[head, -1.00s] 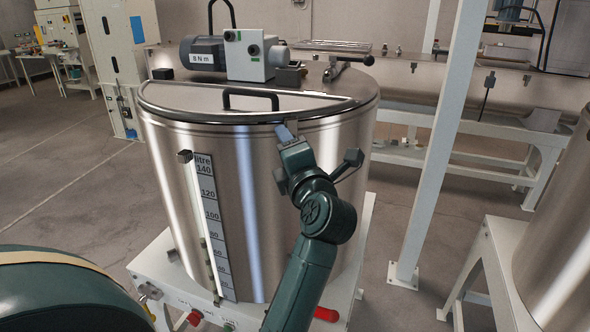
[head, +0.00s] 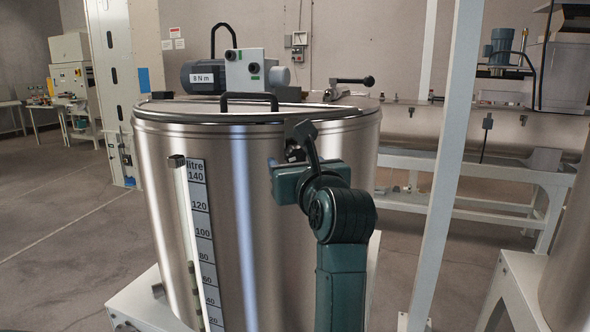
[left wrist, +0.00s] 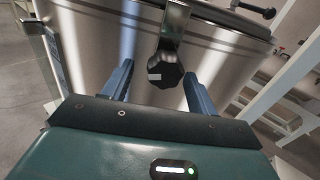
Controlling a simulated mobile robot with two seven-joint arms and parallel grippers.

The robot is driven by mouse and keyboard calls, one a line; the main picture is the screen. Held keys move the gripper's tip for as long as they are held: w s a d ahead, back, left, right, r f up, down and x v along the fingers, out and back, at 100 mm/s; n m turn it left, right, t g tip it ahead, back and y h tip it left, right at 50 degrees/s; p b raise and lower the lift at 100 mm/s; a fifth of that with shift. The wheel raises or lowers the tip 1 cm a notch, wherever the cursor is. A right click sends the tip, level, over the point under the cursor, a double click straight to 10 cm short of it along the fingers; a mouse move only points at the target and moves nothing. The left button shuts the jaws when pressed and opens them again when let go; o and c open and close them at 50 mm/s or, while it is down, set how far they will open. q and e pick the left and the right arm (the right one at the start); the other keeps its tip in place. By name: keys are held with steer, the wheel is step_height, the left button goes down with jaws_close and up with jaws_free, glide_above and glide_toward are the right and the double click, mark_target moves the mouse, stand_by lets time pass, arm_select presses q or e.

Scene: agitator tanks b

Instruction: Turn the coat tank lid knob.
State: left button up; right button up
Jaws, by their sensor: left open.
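The coat tank (head: 240,170) is a large steel drum with a litre scale on its front. Its lid (head: 190,108) is down, with a black bar handle on top. In the left wrist view, the dark faceted lid knob (left wrist: 165,70) hangs at the tank's front below the rim, on a metal bracket. My left gripper (left wrist: 158,72) is open, its two blue fingers pointing at the tank on either side of the knob. I cannot tell whether they touch it. In the head view, my left wrist covers most of the knob. My right gripper is out of view.
A motor and gearbox (head: 245,70) sit on top of the tank. A black-ended lever (head: 355,80) lies at the lid's right rear. A white post (head: 447,170) stands right of the tank. Another steel vessel (head: 570,240) is at the right edge.

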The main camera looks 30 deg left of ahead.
arm_select(q)
steer(key=shift+w+d+f+n+b, duration=0.15)
steer(key=shift+f+n+b, duration=0.1)
steer(key=shift+n+b, duration=0.7)
steer(key=n+b, duration=0.1)
steer(key=n, duration=0.1)
steer(key=n+b, duration=0.1)
steer(key=shift+w+d+r+n+b, duration=0.1)
steer(key=shift+w+d+n+b, duration=0.1)
steer(key=shift+n+b, duration=0.15)
steer(key=shift+w+n+b, duration=0.1)
steer(key=shift+n+b, duration=0.45)
steer(key=shift+n, duration=0.25)
steer(key=n, duration=0.1)
steer(key=n+b, duration=0.1)
steer(key=n, duration=0.1)
steer(key=shift+w+d+r, duration=0.15)
steer(key=shift+r, duration=0.25)
steer(key=shift+r+n+b, duration=0.1)
steer(key=shift+n+b, duration=0.4)
steer(key=shift+d, duration=0.1)
steer(key=shift+r, duration=0.15)
jaws_close()
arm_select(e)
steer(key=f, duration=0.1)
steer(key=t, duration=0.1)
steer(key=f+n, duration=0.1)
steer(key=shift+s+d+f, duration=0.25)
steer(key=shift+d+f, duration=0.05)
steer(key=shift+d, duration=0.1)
